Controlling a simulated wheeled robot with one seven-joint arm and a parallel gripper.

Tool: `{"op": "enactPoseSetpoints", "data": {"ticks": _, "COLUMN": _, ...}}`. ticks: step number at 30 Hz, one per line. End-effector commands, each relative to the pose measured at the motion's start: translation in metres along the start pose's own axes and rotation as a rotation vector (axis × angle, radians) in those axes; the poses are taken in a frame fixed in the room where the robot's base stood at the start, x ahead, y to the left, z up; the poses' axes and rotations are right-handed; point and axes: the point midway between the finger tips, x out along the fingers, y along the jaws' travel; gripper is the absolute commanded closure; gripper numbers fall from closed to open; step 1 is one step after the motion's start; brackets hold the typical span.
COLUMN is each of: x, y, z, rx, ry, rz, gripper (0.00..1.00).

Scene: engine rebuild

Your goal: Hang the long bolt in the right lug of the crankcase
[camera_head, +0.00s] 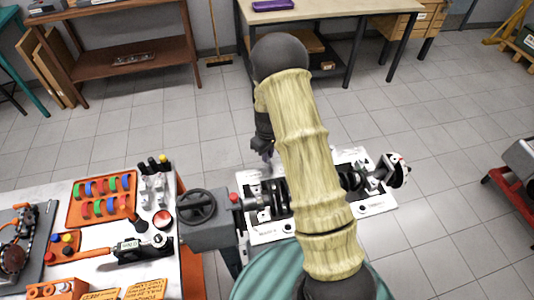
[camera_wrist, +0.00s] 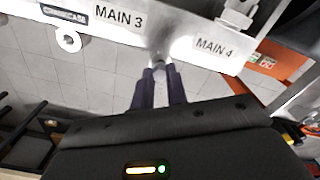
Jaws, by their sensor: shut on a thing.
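The white crankcase (camera_head: 375,203) is held on a stand, with a dark crankshaft along it. My arm covers its middle in the head view. My gripper (camera_head: 267,153) is at its far edge, left of the arm. In the wrist view the two dark fingertips of my gripper (camera_wrist: 161,71) close on a small grey piece (camera_wrist: 158,62), seemingly the long bolt, right at the edge of the crankcase (camera_wrist: 190,45) between the labels MAIN 3 and MAIN 4. The bolt's shank is hidden, and I cannot tell whether it sits in a lug. A ringed lug (camera_wrist: 68,41) shows empty farther left.
A stand with a handwheel (camera_head: 197,207) is left of the crankcase. A bench at the left holds an orange tray (camera_head: 75,216) of coloured parts and a torque tool (camera_head: 137,248). A table (camera_head: 330,14) stands behind.

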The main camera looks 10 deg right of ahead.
Motion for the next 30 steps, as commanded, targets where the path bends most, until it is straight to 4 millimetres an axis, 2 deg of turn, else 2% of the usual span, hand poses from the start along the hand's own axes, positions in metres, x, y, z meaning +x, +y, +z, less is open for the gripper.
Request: {"op": "enactPoseSetpoints", "data": {"ticks": 30, "x": 0.013, "y": 0.0, "z": 0.0, "rx": 0.0, "ry": 0.0, "rz": 0.0, "gripper": 1.0}}
